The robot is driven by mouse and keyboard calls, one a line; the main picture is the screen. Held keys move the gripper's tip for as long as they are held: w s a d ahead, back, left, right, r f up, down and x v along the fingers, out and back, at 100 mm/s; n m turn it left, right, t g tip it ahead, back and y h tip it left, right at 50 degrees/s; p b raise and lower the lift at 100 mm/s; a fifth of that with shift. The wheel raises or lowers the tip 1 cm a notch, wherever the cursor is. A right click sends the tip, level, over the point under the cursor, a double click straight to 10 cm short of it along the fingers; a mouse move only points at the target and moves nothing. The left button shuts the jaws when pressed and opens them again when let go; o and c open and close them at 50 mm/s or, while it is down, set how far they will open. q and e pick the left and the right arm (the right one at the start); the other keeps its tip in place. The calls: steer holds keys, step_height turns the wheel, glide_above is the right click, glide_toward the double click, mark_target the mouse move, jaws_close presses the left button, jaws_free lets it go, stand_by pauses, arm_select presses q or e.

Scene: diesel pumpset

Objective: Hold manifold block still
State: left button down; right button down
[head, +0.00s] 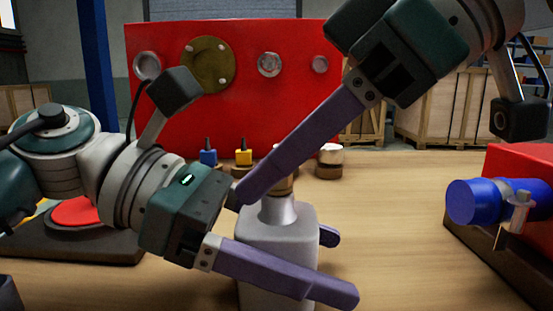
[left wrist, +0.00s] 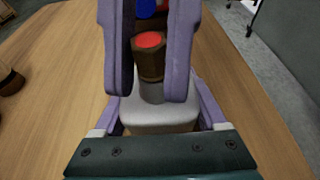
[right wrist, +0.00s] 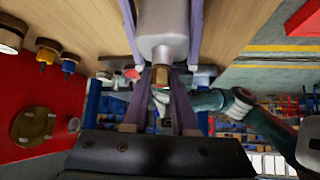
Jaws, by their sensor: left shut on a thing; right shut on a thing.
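The manifold block (head: 265,235) is a pale grey upright block with a grey neck, on the table in the middle of the head view. A brass-brown fitting (head: 284,183) sits atop the neck; its red top (left wrist: 149,40) shows in the left wrist view. My left gripper (head: 338,265) reaches in from the left, its fingers either side of the block, shut on it. My right gripper (head: 258,188) slants down from the upper right, shut on the fitting; its near finger partly hides the fitting. The right wrist view also shows the block (right wrist: 163,20) and fitting (right wrist: 160,75).
A red panel (head: 165,100) with round fittings stands behind. Blue (head: 208,157) and yellow (head: 243,156) plugs and a capped part (head: 330,160) stand before it. A red unit with a blue cylinder (head: 473,202) is at right. A red disc (head: 76,212) lies at left.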

steer(key=n+g, duration=0.3)
steer(key=n, duration=0.1)
steer(key=n+g, duration=0.3)
steer(key=n, duration=0.1)
steer(key=shift+h, duration=0.4)
steer(key=c, duration=0.8)
jaws_free()
steer(key=shift+c, duration=0.2)
